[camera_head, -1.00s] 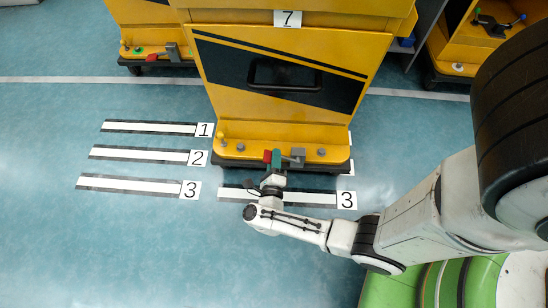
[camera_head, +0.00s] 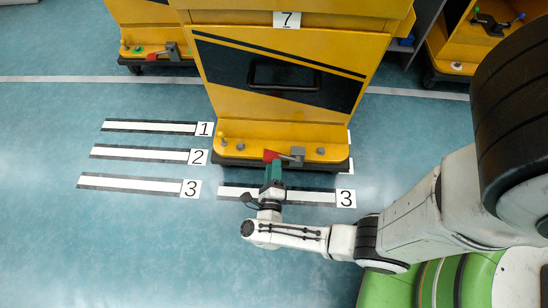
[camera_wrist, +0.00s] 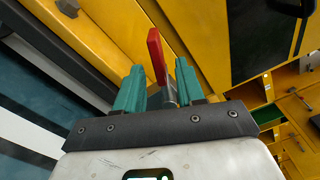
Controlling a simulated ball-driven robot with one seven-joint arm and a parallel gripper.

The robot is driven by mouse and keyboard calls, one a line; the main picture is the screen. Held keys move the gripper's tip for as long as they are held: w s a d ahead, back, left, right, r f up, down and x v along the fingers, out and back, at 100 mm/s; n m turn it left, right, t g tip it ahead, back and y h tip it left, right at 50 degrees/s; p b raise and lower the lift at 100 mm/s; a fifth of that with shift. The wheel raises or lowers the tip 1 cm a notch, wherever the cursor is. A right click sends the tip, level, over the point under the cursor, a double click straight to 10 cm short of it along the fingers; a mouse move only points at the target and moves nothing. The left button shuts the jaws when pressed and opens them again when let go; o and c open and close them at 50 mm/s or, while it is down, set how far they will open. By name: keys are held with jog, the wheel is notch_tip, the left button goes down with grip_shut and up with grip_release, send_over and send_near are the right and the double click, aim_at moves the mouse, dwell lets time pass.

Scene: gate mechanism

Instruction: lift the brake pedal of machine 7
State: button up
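Machine 7 (camera_head: 225,75) is yellow with a black stripe panel and a "7" label. Its red brake pedal (camera_head: 271,156) sits on the low front ledge, on a grey bracket (camera_head: 297,153). In the wrist view the red pedal (camera_wrist: 156,55) and its metal shaft show between and beyond the teal fingers. My gripper (camera_head: 273,166) is just in front of the pedal, in line with it. The fingers are apart in the wrist view (camera_wrist: 159,66). I see no clear contact with the pedal, and its exact tilt is hard to tell.
Small grey knobs (camera_head: 321,151) stand on the ledge beside the pedal. Marked floor strips (camera_head: 150,127) lie left of the machine, and strip 3 (camera_head: 310,197) runs under my gripper. Another yellow machine (camera_head: 160,30) stands behind left. The blue floor in front is clear.

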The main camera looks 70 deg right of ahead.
jog(key=v, duration=0.6)
jog(key=shift+a, duration=0.2)
dwell(0.5)
